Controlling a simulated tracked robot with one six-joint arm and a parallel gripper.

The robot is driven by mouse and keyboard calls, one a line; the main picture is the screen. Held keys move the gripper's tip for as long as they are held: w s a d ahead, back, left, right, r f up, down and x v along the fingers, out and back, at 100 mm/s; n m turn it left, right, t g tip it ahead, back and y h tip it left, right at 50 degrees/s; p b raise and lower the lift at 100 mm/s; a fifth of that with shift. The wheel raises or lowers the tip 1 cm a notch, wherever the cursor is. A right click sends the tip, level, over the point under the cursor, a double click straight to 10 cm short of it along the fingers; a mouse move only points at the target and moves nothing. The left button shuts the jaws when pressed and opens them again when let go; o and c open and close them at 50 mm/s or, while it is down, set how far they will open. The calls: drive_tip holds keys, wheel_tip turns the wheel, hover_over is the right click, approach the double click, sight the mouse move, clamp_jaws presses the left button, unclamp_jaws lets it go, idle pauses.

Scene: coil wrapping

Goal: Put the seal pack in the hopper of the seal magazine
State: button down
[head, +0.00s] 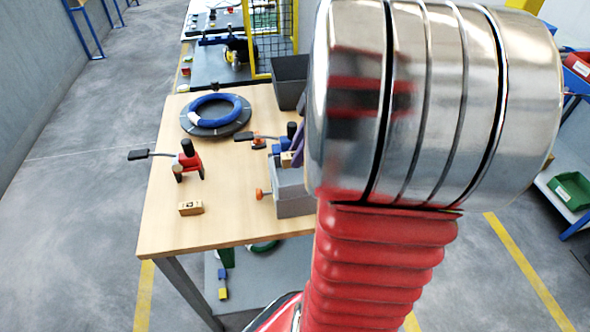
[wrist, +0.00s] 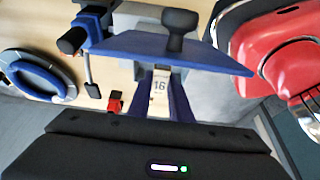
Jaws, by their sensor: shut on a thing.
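In the wrist view my gripper (wrist: 161,92) shows its two blue fingers shut on a pale pack marked 16, the seal pack (wrist: 159,88). A broad blue plate with a black knob (wrist: 180,22) crosses just beyond the fingertips; I cannot tell whether the pack touches it. In the head view a small cream end of the pack (head: 286,160) seems to show above a grey box with an orange knob, which looks like the seal magazine (head: 292,203). My arm hides the box's right side, and its hopper opening is not clear.
A red clamp (head: 189,161) and a small wooden block with a dark mark (head: 190,208) stand on the table's left half. A blue coil (head: 217,107) lies at the back. A dark bin (head: 290,80) stands behind the box. The table's front left is clear.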

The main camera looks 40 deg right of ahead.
drive_tip(key=shift+f, duration=0.75)
drive_tip(key=shift+f, duration=1.9)
drive_tip(key=c, duration=1.6)
unclamp_jaws()
drive_tip(key=v, duration=1.2)
